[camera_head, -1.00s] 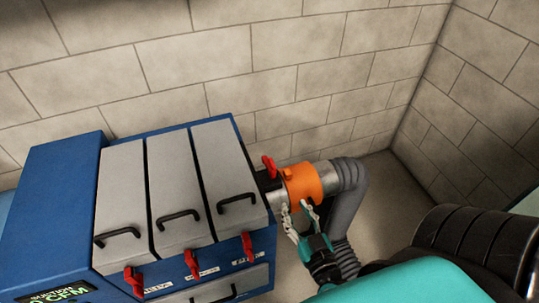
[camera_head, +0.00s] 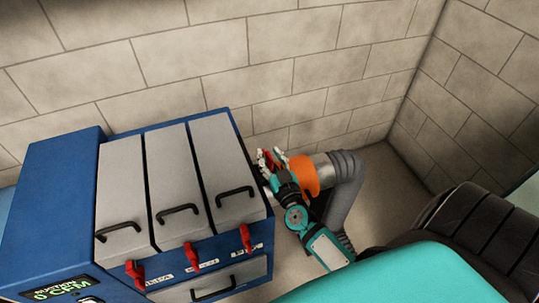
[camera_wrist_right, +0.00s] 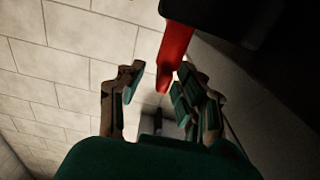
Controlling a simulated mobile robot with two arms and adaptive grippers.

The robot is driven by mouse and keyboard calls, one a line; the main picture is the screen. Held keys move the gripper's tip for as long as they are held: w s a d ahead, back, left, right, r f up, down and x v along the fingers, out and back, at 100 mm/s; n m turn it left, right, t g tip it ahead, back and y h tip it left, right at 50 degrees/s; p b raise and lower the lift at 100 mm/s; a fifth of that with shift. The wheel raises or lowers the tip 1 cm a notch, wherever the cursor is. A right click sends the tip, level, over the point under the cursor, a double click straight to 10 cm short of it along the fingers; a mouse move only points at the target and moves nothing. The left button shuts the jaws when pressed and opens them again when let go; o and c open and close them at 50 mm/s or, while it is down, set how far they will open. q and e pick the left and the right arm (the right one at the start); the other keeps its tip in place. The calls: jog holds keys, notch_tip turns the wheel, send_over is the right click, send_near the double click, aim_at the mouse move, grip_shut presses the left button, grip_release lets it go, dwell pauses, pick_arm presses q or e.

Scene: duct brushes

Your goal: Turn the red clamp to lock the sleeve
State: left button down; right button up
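The red clamp (camera_head: 269,159) is at the blue unit's side port, just left of the orange sleeve (camera_head: 304,176), and is partly hidden by my right gripper (camera_head: 272,161). In the right wrist view the red clamp (camera_wrist_right: 175,52) hangs from a dark part at the top, its lower end between the spread fingers and closer to the right one. My right gripper (camera_wrist_right: 158,80) is open there, with a gap left of the clamp. The orange sleeve sits on the end of the grey hose (camera_head: 347,190). My left gripper is not in view.
The blue unit (camera_head: 52,200) has grey panels with black handles and several red latches (camera_head: 191,256) on its front. A display (camera_head: 62,291) reads 0 CFM. A block wall (camera_head: 300,70) stands close behind. Bare floor (camera_head: 395,185) shows right of the hose.

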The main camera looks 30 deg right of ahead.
jog(key=shift+w+d, duration=0.1)
jog(key=shift+w, duration=0.2)
grip_shut()
